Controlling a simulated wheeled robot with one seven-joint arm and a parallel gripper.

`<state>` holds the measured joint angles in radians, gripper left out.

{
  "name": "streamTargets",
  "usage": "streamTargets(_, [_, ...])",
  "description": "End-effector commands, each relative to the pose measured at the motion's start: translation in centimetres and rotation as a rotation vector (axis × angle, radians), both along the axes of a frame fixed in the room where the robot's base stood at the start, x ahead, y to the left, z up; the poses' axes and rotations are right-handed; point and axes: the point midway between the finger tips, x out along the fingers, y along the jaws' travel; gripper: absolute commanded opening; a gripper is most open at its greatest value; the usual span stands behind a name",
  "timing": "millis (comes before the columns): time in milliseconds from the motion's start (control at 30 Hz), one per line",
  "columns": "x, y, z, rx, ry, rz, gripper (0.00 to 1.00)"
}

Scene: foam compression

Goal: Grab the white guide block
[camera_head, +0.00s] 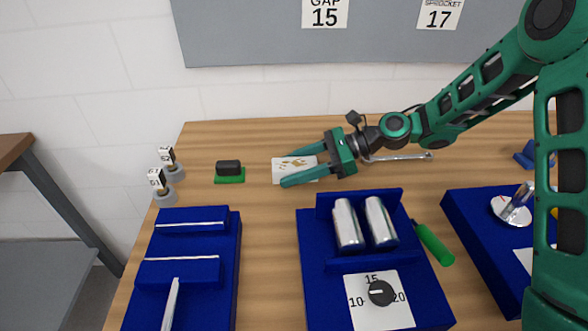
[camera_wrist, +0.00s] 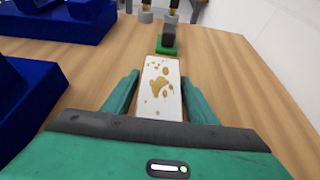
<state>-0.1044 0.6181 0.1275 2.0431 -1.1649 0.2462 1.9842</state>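The white guide block (camera_wrist: 163,86) is a flat white piece with brown marks, lying on the wooden table. In the head view the white block (camera_head: 279,170) lies left of the middle, partly covered by my gripper's fingers. My green gripper (camera_head: 284,168) is open, with one finger on each side of the block. In the wrist view my gripper (camera_wrist: 159,79) shows a gap between the block and each finger. The block's near end is hidden behind the gripper body.
A dark block on a green base (camera_head: 230,172) stands left of the white block. Two posts with white tags (camera_head: 159,183) stand farther left. Blue trays (camera_head: 320,240) fill the table's front, one with two silver cylinders (camera_head: 348,227). A green-handled tool (camera_head: 434,245) lies beside it.

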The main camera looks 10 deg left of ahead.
Motion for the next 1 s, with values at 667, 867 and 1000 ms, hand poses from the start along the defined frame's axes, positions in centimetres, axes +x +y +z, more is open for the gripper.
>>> streamTargets(667, [0.1,-0.1,1.6,0.002,-0.003,0.0,0.12])
streamTargets(867, [-0.3,-0.1,4.6,0.001,-0.004,0.0,0.12])
streamTargets(1000, [-2.7,-0.4,5.7,0.001,-0.002,0.0,0.12])
